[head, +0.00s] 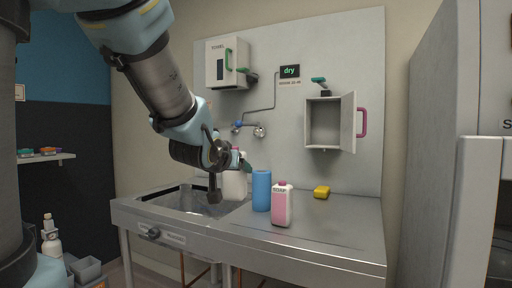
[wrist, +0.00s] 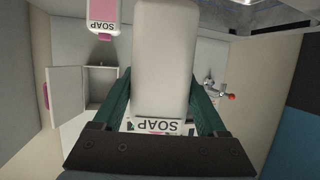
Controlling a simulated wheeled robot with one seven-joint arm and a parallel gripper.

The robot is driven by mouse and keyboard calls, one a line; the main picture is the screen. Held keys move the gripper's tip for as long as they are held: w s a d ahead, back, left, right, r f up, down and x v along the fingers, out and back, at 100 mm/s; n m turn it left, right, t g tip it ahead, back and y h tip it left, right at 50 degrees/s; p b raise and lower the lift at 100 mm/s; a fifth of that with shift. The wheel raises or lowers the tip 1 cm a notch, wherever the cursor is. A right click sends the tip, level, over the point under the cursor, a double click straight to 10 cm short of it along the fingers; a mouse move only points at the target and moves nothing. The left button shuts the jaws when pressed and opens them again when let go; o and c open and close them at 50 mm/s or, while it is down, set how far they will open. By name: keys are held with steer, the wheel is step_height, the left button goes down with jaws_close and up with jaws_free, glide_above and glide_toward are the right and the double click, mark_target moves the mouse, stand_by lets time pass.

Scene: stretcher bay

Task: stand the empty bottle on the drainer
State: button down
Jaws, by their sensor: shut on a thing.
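My gripper (head: 240,160) is shut on a white bottle (head: 234,186), which hangs or stands upright at the sink's back right edge. I cannot tell whether its base touches anything. In the wrist view the same bottle (wrist: 165,60) sits between the green fingers, its SOAP label upside down in that picture, with no pink on its visible body. The steel drainer (head: 335,222) is the flat top right of the sink. A second SOAP bottle (head: 282,208), with a pink lower body, stands upright on it.
A yellow sponge (head: 321,192) lies farther back. The sink basin (head: 190,199) is at left. The drainer's right part is clear. An open wall cabinet (head: 323,124) hangs above.

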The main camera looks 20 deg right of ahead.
steer(key=w+a+f+n+y, duration=0.3)
steer(key=w+a+f, duration=0.3)
steer(key=a+f, duration=0.6)
steer(key=w+a+f+n+t+y, duration=0.1)
steer(key=w+a+f+n+y, duration=0.1)
steer(key=w+a+f, duration=0.5)
steer(key=shift+a+f+n+t+y, duration=0.2)
steer(key=shift+a+f+y, duration=0.25)
steer(key=shift+a+f, duration=1.55)
steer(key=shift+a+f+n+t+y, duration=0.15)
steer(key=shift+a+f+y, duration=0.35)
steer(key=shift+f, duration=2.8)
